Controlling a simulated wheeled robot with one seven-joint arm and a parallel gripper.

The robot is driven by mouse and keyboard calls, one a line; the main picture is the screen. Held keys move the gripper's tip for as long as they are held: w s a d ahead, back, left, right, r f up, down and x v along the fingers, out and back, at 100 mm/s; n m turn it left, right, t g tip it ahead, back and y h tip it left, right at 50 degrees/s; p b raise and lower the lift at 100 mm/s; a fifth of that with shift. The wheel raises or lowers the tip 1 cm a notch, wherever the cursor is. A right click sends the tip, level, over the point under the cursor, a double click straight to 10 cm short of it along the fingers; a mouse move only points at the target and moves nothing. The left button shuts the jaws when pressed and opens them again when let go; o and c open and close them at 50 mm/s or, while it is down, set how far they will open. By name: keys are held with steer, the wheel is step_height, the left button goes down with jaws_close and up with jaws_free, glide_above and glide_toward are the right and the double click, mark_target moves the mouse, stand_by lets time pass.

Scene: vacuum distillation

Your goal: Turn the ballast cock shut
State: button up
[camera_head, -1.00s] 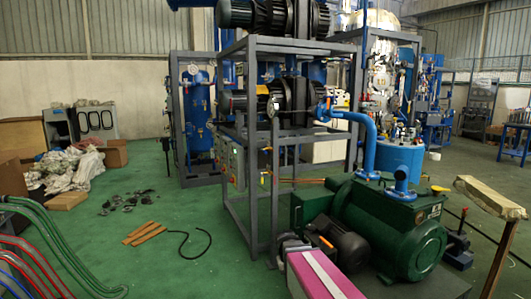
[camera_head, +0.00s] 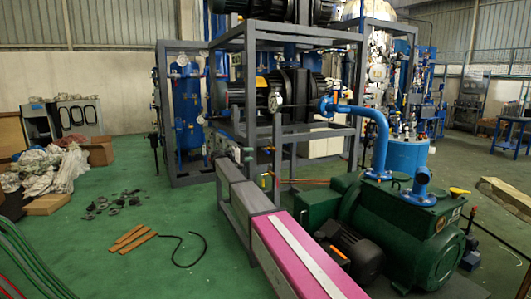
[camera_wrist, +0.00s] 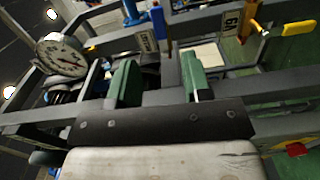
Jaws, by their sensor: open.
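My gripper (camera_wrist: 160,78) is open in the wrist view, with its two green-padded fingers apart and nothing between them. In the head view a yellow handle (camera_head: 459,191) stands on top of the green pump (camera_head: 400,235). I cannot tell which of these is the ballast cock. The gripper appears apart from all of them.
A grey steel frame (camera_head: 240,45) stands ahead, close to my arm, with bars across the wrist view. A dial gauge (camera_wrist: 62,55) is at the wrist view's left.

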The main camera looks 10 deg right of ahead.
mark_target(266, 152)
steer(key=x, duration=1)
steer(key=shift+w+d, duration=0.15)
steer(key=shift+d, duration=0.2)
steer(key=shift+c, duration=0.3)
jaws_close()
